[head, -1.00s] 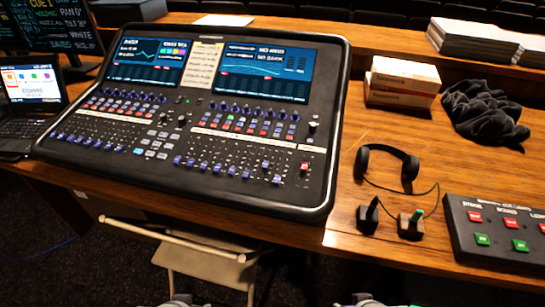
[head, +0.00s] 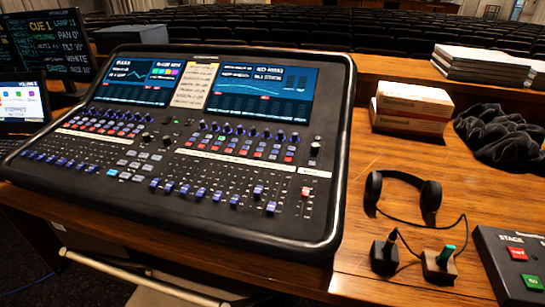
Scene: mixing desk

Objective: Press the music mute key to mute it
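The mixing desk (head: 215,150) stands on the wooden counter and fills the middle-left of the head view. Rows of small red keys (head: 258,155) and blue knobs cross its panel below two screens. The key labels are too small to read, so I cannot tell which key is the music mute. Neither of my grippers is in view, and nothing touches the desk.
Headphones (head: 431,195), two small dark blocks with plugs (head: 439,265) and a button box (head: 515,262) lie right of the desk. White boxes (head: 412,107), dark cloth (head: 498,135) and paper stacks (head: 482,68) sit behind. A laptop (head: 24,105) is at left, a chair (head: 145,280) below.

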